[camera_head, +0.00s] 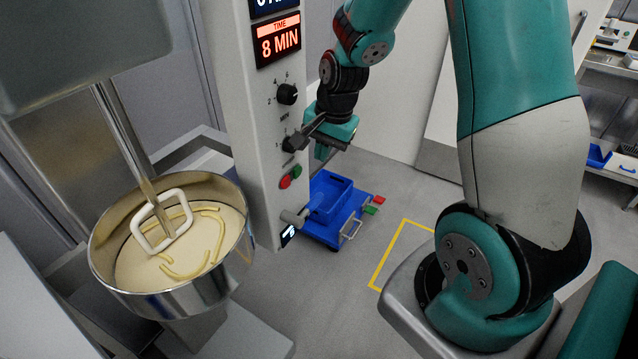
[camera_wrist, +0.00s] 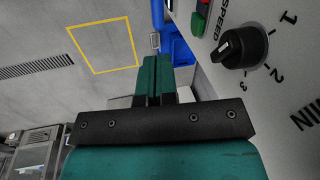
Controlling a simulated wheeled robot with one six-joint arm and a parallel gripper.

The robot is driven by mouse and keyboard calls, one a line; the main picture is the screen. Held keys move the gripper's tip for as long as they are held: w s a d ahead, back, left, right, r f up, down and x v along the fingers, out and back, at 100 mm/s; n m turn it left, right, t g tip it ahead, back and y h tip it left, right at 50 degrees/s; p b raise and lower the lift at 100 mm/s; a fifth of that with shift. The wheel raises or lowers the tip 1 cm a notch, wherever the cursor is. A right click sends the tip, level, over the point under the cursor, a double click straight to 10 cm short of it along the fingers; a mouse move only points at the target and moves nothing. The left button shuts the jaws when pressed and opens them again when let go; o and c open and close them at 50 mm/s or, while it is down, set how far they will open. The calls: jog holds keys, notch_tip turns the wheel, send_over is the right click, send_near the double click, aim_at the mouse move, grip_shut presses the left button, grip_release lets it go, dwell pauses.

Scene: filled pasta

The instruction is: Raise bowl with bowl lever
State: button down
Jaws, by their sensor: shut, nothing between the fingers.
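The steel bowl (camera_head: 172,287) hangs at the left under the mixer head. It holds pale dough and a white mixing paddle (camera_head: 160,222). A short grey lever (camera_head: 293,216) sticks out low on the mixer column, below the red and green buttons; I take it for the bowl lever. My gripper (camera_head: 322,150) is beside the column near the lower knob (camera_head: 293,144), above the lever and apart from it. In the wrist view its teal fingers (camera_wrist: 155,66) are together and empty. The lever and the bowl cannot be made out in the wrist view.
The column carries an upper knob (camera_head: 287,94) and a time display (camera_head: 279,40) reading 8 MIN. The speed knob (camera_wrist: 240,46) is close at right in the wrist view. A blue cart (camera_head: 335,209) stands behind the lever. Floor by the yellow marking (camera_head: 388,253) is clear.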

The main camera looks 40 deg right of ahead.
aim_at(317, 198)
jog(key=shift+w+d+f+m, duration=0.1)
jog(key=shift+d+f+m, duration=0.3)
jog(key=shift+d, duration=0.15)
jog(key=shift+w+d+f+m, duration=0.1)
jog(key=shift+d+f+m, duration=0.15)
jog(key=shift+d+m, duration=0.2)
jog(key=shift+f, duration=0.1)
jog(key=p+x, duration=0.2)
jog(key=x, duration=1.1)
jog(key=shift+d+f, duration=0.1)
jog(key=shift+f, duration=0.3)
jog(key=shift+w, duration=0.1)
